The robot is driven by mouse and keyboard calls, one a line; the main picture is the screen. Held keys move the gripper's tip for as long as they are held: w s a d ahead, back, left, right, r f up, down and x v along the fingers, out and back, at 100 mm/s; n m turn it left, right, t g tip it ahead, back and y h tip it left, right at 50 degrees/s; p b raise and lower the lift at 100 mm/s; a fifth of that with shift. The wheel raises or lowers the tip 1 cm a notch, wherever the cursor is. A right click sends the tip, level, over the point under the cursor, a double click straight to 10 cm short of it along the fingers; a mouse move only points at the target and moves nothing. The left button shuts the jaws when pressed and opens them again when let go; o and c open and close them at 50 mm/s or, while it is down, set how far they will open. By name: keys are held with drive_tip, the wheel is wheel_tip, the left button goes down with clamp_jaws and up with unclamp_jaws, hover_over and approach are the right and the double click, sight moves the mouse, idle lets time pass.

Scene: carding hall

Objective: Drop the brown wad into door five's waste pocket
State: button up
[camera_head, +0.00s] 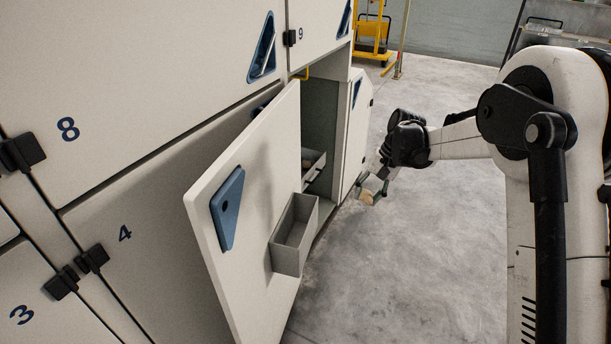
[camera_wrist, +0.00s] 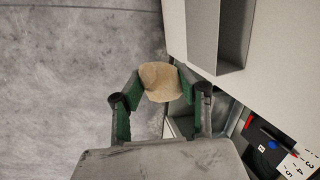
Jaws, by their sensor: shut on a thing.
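My gripper (camera_head: 373,188) is shut on a light brown wad (camera_head: 366,198), held in the air to the right of the open door. In the wrist view, the wad (camera_wrist: 160,82) sits between the two green-padded fingertips (camera_wrist: 161,84). The open white door (camera_head: 240,225) stands beyond the panel marked 4; its own number is not visible. A grey open-topped waste pocket (camera_head: 293,255) is fixed on its face and looks empty. In the wrist view the pocket (camera_wrist: 203,35) is at the upper right, apart from the wad.
Behind the door is an open cabinet bay (camera_head: 320,125) with a grey tray (camera_head: 313,167) inside. A blue handle plate (camera_head: 227,208) sticks out from the door. The wrist view shows a dark panel with a numbered card (camera_wrist: 300,163). The concrete floor (camera_head: 425,250) is clear.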

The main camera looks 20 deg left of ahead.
drive_tip(key=w+a+y, duration=0.2)
drive_tip(key=a, duration=1.8)
drive_tip(key=shift+n, duration=0.3)
drive_tip(key=shift+s+d+f+b, duration=0.1)
drive_tip(key=shift+f+b, duration=0.4)
drive_tip(key=shift+f, duration=0.9)
drive_tip(key=shift+s+f+b, duration=0.1)
drive_tip(key=shift+f+b, duration=0.35)
drive_tip(key=shift+f, duration=0.95)
drive_tip(key=o, duration=0.8)
drive_tip(key=shift+o, duration=0.2)
drive_tip(key=v, duration=1.2)
drive_tip(key=shift+w+d, duration=0.1)
drive_tip(key=shift+w, duration=0.05)
